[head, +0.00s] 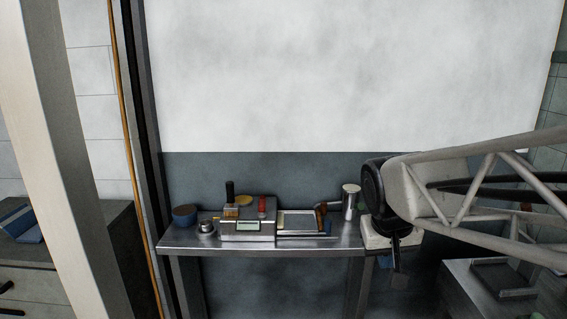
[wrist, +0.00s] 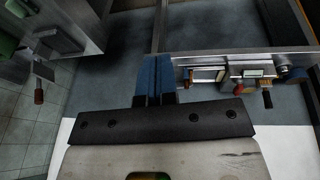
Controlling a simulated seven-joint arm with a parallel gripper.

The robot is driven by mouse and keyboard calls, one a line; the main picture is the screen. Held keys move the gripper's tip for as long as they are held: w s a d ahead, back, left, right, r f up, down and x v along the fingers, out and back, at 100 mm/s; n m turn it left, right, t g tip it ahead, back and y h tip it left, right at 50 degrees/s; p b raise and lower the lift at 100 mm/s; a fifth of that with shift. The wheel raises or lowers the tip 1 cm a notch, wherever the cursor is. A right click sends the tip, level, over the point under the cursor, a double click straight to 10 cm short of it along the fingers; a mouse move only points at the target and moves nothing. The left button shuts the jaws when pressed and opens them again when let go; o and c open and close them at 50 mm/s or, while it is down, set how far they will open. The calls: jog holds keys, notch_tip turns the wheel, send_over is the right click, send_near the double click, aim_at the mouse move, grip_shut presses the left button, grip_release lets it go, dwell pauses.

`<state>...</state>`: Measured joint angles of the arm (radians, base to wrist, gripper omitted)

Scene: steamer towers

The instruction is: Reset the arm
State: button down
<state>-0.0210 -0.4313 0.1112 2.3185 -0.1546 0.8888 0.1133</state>
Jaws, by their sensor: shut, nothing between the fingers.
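My gripper (wrist: 155,60) shows in the wrist view as two blue fingers pressed together under a dark bar, with nothing between them. My arm reaches in from the right edge of the head view.
The table holds a metal machine with a small display (head: 248,226), a blue bowl (head: 184,215), a shallow tray (head: 298,222) and a metal cylinder (head: 350,200). Another metal surface (head: 460,280) stands at lower right. A dark cabinet (head: 70,260) is at left.

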jog(key=s+f+y, duration=0.1)
jog(key=s+f, duration=0.3)
jog(key=s, duration=0.9)
jog(key=shift+s+a+f, duration=0.2)
jog(key=shift+s+a, duration=0.2)
dwell(0.5)
